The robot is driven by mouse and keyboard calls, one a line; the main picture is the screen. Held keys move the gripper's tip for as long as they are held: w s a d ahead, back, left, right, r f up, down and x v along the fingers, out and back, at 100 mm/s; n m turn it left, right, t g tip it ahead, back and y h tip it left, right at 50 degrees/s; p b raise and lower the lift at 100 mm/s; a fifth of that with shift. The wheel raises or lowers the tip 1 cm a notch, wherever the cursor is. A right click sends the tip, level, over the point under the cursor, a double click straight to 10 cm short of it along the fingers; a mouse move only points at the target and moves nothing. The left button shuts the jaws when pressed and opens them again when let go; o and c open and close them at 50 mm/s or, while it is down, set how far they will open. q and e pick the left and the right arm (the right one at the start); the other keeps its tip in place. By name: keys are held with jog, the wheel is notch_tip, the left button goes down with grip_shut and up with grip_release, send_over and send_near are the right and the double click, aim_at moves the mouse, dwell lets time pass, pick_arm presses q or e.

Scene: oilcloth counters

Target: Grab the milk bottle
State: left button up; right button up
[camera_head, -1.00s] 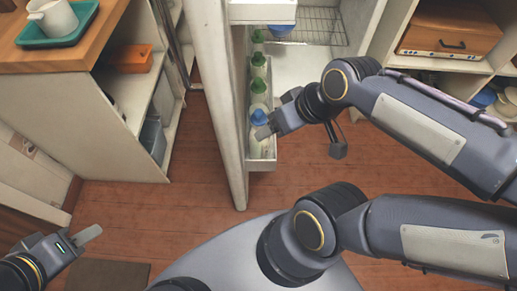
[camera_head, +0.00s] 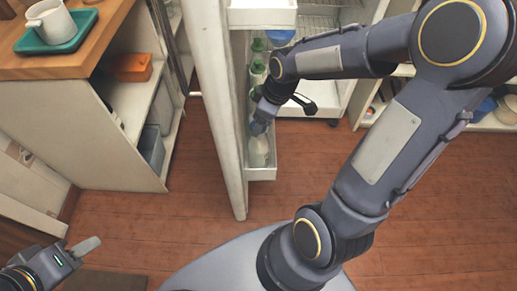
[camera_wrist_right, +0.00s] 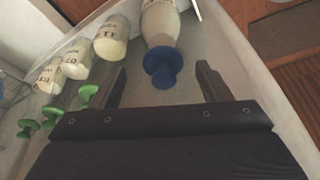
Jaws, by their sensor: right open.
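A white bottle with a blue cap (camera_wrist_right: 167,28) stands in the bin of the open fridge door; it also shows in the head view (camera_head: 259,154). I take it to be the milk bottle. My right gripper (camera_wrist_right: 162,85) is open, its fingers on either side of the line to the blue cap. In the head view this gripper (camera_head: 259,125) hides part of the bottle's top. My left gripper (camera_head: 80,249) is at the lower left, away from the fridge; its jaw gap is unclear.
The fridge door (camera_head: 222,110) stands open on the left. A wooden-topped counter (camera_head: 100,45) with a teal tray (camera_head: 72,40) is further left.

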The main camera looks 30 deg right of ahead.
jog(key=b, duration=0.1)
send_over(258, 144)
jog(key=w+d, duration=0.1)
jog(key=w, duration=0.1)
notch_tip(258, 144, down, 4)
jog(key=shift+d+f, duration=0.1)
jog(key=shift+d, duration=0.05)
jog(key=shift+c, duration=0.2)
grip_shut()
jog(key=shift+w, duration=0.1)
